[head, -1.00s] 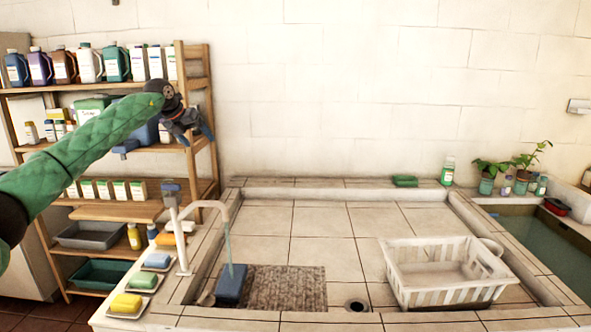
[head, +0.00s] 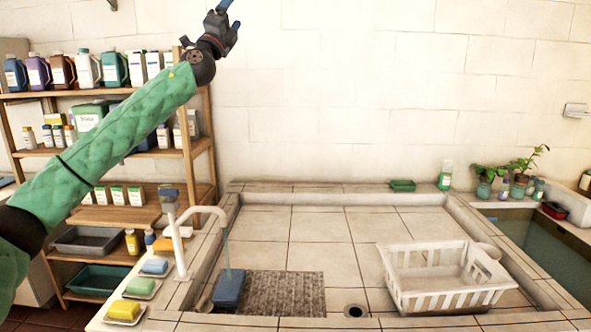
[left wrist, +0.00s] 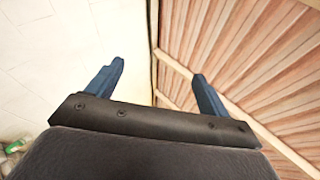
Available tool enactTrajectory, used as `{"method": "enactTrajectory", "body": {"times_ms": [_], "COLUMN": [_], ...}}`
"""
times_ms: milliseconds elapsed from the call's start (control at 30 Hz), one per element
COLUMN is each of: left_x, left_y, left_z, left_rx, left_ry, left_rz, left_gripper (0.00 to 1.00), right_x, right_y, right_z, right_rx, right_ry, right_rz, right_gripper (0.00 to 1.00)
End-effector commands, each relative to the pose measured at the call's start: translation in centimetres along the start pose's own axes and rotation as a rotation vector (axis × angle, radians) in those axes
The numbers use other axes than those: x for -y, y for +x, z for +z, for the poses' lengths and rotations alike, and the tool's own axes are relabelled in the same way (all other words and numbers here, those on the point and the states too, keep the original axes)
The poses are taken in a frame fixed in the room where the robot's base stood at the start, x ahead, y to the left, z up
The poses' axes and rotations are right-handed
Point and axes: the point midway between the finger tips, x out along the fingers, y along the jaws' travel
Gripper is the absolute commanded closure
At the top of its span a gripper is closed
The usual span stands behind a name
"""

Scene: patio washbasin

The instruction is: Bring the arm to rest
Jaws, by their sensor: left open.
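My left gripper (head: 228,8) is raised high at the top of the head view, above the wooden shelf and in front of the white wall. Its blue fingers are spread and nothing is between them. In the left wrist view the two blue fingers (left wrist: 158,82) stand well apart and empty, with the white wall on the left and a wooden slatted surface on the right. My right gripper is not in view.
A wooden shelf (head: 205,160) with bottles and boxes stands at the left. The wall area is clear.

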Motion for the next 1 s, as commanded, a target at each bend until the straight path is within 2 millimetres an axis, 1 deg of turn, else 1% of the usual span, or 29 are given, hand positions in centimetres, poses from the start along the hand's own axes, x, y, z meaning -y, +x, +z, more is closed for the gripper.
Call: {"method": "enactTrajectory", "body": {"times_ms": [67,133,233,367,400,467,500,567,600,667,700,867,900,967,1000], "left_x": [0.4,0.2,-1.3,-4.4,-5.5,-7.0,-8.0,-9.6,-10.6,-12.1,-12.9,-16.2,-16.9,-17.9,-18.5], "left_y": [-1.1,-2.5,-5.3,-9.6,-11.1,-13.2,-14.7,-17.0,-18.5,-20.9,-22.4,-28.7,-30.3,-32.6,-34.1], "left_z": [-0.4,-0.5,-1.1,-2.3,-2.9,-3.6,-4.3,-5.3,-5.9,-7.1,-7.8,-10.8,-11.5,-12.7,-13.4], "left_rx": [0.104,0.203,0.342,0.494,0.534,0.589,0.621,0.666,0.696,0.734,0.757,0.839,0.857,0.88,0.896], "left_ry": [-0.103,-0.196,-0.336,-0.492,-0.534,-0.592,-0.629,-0.68,-0.711,-0.755,-0.783,-0.882,-0.905,-0.938,-0.959], "left_rz": [-0.002,0.014,0.067,0.172,0.209,0.265,0.303,0.362,0.401,0.461,0.5,0.653,0.691,0.744,0.779], "left_gripper": [0.2,0.2,0.2,0.2,0.2,0.2,0.2,0.2,0.2,0.2,0.2,0.2,0.2,0.2,0.2], "right_x": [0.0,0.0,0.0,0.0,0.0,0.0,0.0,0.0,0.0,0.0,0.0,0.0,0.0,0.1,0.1], "right_y": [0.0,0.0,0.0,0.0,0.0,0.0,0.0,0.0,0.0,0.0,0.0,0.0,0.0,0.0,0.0], "right_z": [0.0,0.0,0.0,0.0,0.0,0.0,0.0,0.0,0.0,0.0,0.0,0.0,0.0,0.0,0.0], "right_rx": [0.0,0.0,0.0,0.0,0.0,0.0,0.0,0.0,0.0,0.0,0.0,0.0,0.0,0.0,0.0], "right_ry": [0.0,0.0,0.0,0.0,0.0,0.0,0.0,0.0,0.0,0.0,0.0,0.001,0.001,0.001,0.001], "right_rz": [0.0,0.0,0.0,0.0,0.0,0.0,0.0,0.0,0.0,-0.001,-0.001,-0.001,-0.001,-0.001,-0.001], "right_gripper": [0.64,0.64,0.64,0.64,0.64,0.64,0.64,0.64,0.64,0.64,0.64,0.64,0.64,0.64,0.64]}}
